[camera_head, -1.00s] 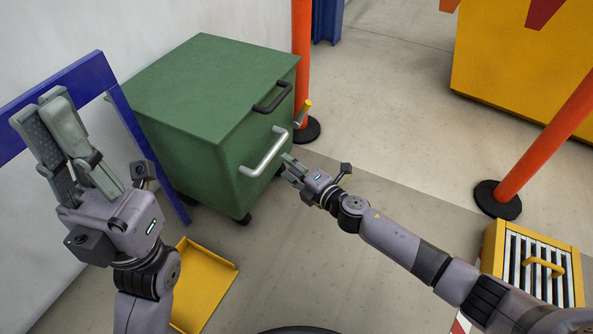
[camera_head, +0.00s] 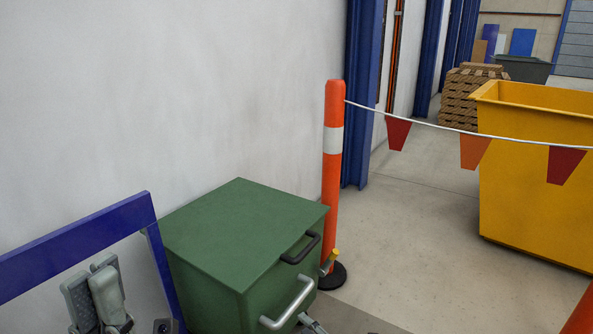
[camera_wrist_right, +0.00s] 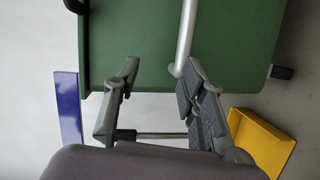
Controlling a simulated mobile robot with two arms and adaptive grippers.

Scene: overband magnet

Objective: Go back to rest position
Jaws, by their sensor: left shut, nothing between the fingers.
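My left gripper (camera_head: 97,296) is at the lower left of the head view, shut with its fingers pointing up, in front of the blue frame. My right gripper (camera_wrist_right: 160,78) shows in the right wrist view with its fingers apart and nothing held. It is in front of the green wheeled cabinet (camera_wrist_right: 140,45). The cabinet's silver handle (camera_wrist_right: 186,35) ends beside the right-hand finger; I cannot tell if they touch. In the head view only a bit of the right gripper shows at the bottom edge, by the silver handle (camera_head: 290,304).
The green cabinet (camera_head: 235,225) has a black upper handle (camera_head: 301,248). A blue frame (camera_head: 75,245) stands at left. An orange post (camera_head: 333,180) with a flag line stands behind the cabinet. A yellow bin (camera_head: 535,190) is at right.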

